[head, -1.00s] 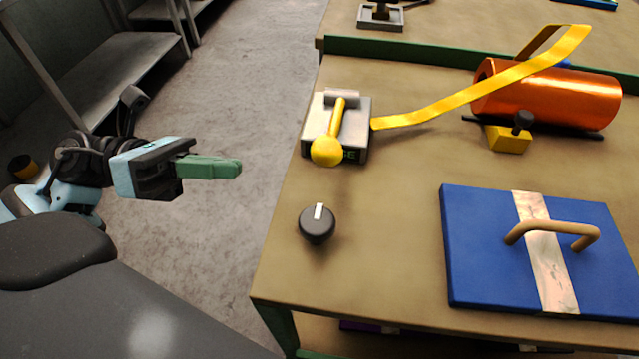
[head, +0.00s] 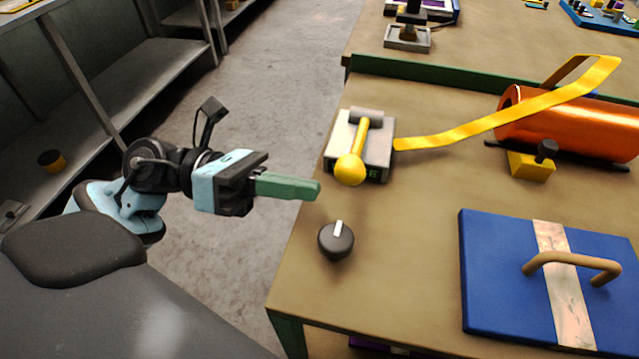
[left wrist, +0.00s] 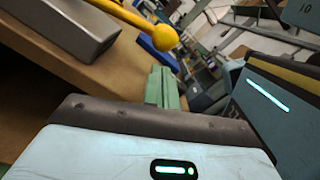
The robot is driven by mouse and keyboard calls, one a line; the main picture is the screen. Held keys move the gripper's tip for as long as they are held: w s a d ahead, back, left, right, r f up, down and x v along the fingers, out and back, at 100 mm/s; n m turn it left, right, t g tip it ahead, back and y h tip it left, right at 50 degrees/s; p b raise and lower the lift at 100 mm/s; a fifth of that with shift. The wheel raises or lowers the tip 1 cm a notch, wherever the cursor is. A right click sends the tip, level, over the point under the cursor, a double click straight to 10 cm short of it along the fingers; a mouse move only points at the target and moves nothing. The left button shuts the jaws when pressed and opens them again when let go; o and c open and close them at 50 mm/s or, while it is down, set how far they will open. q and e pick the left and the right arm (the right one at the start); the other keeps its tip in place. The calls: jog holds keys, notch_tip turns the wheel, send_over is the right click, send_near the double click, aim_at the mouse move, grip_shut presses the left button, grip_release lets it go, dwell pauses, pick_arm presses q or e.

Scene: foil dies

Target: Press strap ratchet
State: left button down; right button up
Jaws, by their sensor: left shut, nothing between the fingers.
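The strap ratchet (head: 377,143) is a grey metal block with a yellow lever ending in a yellow ball knob (head: 350,169). It sits near the left edge of the table, and a yellow strap (head: 470,130) runs from it to the orange cylinder. My left gripper (head: 318,189) is shut and empty, its green fingers level and just left of and slightly below the knob, apart from it. In the left wrist view the green fingers (left wrist: 161,90) point towards the yellow knob (left wrist: 165,38), with the grey block (left wrist: 65,25) at upper left. My right gripper is not in view.
A black dial with a white mark (head: 336,241) stands in front of the ratchet. A blue plate with a tan handle (head: 490,260) lies at the right. The orange cylinder (head: 570,125) and a yellow block (head: 531,167) are behind it. Table between dial and plate is clear.

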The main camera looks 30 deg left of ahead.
aim_at(320, 214)
pick_arm(q)
jog(key=shift+x, duration=1.55)
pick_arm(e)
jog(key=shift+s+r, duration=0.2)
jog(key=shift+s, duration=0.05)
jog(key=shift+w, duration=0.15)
